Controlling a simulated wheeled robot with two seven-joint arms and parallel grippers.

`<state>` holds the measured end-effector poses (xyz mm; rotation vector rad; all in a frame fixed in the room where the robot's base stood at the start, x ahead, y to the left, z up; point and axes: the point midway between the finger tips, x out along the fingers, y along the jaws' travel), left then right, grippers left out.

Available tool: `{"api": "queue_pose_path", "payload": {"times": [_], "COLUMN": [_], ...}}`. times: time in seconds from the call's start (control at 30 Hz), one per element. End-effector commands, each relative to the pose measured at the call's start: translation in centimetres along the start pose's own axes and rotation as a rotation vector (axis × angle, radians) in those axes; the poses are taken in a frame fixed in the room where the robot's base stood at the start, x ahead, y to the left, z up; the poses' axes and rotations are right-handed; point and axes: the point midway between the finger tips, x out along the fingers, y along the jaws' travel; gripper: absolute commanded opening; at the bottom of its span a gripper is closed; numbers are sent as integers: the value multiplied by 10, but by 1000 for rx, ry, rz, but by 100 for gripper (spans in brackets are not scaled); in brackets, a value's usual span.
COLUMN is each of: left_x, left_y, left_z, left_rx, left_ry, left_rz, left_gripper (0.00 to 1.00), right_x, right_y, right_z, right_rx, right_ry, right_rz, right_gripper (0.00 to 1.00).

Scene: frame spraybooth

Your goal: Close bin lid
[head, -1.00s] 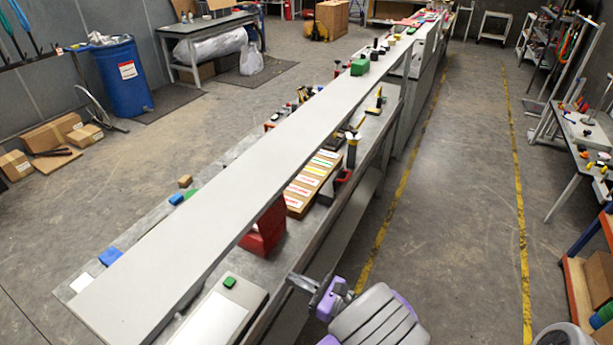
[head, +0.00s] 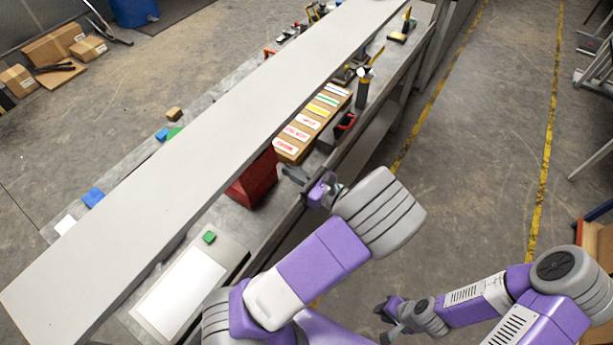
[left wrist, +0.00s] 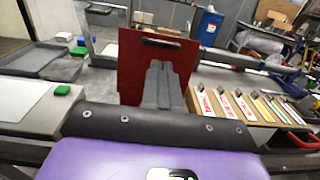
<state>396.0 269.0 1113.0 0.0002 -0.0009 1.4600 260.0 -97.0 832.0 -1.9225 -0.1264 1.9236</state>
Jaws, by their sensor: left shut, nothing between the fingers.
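A red bin (head: 252,182) stands on the bench, partly hidden under the long grey shelf in the head view. In the left wrist view a red upright panel with a dark handle or slot (left wrist: 130,75) fills the middle; I cannot tell whether it is the lid or a wall. My left gripper (head: 291,174) is shut and empty, just right of the bin in the head view. Its fingers (left wrist: 160,84) lie in front of the red panel; contact is unclear. My right gripper (head: 388,310) hangs low at the right, away from the bench, its jaws too small to judge.
The long grey shelf (head: 190,130) runs above the bench. A cardboard box with coloured labels (head: 312,120) stands beyond the bin. A pale panel with a green block (head: 209,237) lies on the near side.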

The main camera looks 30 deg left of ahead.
Motion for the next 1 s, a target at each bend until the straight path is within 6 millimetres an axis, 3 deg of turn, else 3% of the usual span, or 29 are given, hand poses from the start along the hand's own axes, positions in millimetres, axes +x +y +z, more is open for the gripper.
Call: {"api": "queue_pose_path", "payload": {"times": [0.2,0.4,1.0], "left_x": [44,66,70], "left_y": [1,0,-3], "left_z": [0,0,2], "left_rx": [1,0,-1], "left_ry": [0,0,15], "left_rz": [3,1,-9], "left_gripper": [0,0,0], "right_x": [-2,-2,-6], "right_y": [-1,-1,-2], "right_z": [0,0,0], "right_rx": [0,0,0], "right_ry": [1,1,1], "right_rz": [0,0,0], "right_gripper": [23,23,23]}}
